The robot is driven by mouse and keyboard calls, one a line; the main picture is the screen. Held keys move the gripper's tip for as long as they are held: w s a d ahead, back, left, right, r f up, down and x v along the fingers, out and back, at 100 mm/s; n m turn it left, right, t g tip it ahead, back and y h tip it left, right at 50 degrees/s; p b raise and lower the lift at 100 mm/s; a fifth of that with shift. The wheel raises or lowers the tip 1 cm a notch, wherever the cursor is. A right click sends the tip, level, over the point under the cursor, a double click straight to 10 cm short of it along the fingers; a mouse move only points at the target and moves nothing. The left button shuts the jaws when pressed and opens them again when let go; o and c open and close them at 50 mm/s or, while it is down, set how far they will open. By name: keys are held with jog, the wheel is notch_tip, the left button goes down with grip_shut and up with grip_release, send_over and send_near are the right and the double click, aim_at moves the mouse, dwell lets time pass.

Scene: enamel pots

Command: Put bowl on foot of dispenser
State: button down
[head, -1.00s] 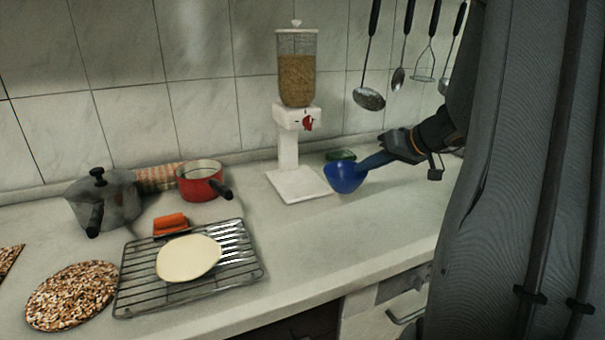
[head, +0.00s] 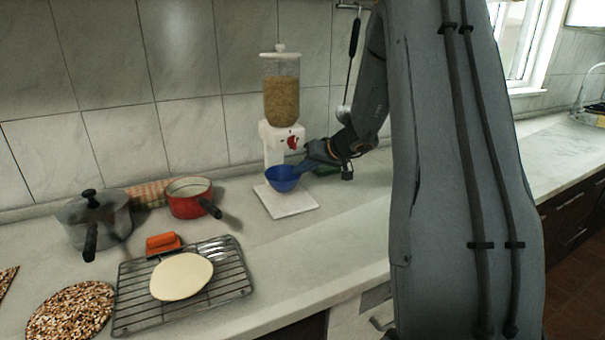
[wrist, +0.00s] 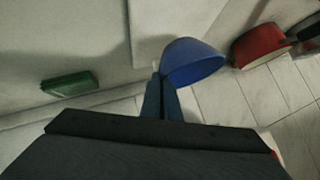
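The blue bowl (head: 283,178) is held by its rim in my gripper (head: 306,166), over the white foot (head: 290,208) of the dispenser (head: 281,98). In the head view it appears upright and a little above the foot; the exact gap cannot be told. In the wrist view the blue bowl (wrist: 192,62) sits at the tips of my gripper's blue fingers (wrist: 161,92), which are closed together on its edge. The dispenser has a clear hopper of grain and a red knob.
A red pot (head: 190,200) and a grey lidded pot (head: 92,222) stand to the left. A wire rack (head: 235,283) with a pale flat round lies in front, beside an orange block (head: 163,242). A green sponge (head: 327,170) lies behind my gripper.

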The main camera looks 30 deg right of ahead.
jog(key=shift+d+f, duration=0.1)
jog(key=shift+f, duration=1)
jog(key=shift+f, duration=0.15)
jog(key=c, duration=2)
grip_release()
jog(key=shift+s+r, duration=0.1)
jog(key=shift+r, duration=0.15)
jog(key=b+v, duration=0.2)
jog(key=v, duration=1)
jog(key=shift+f, duration=0.15)
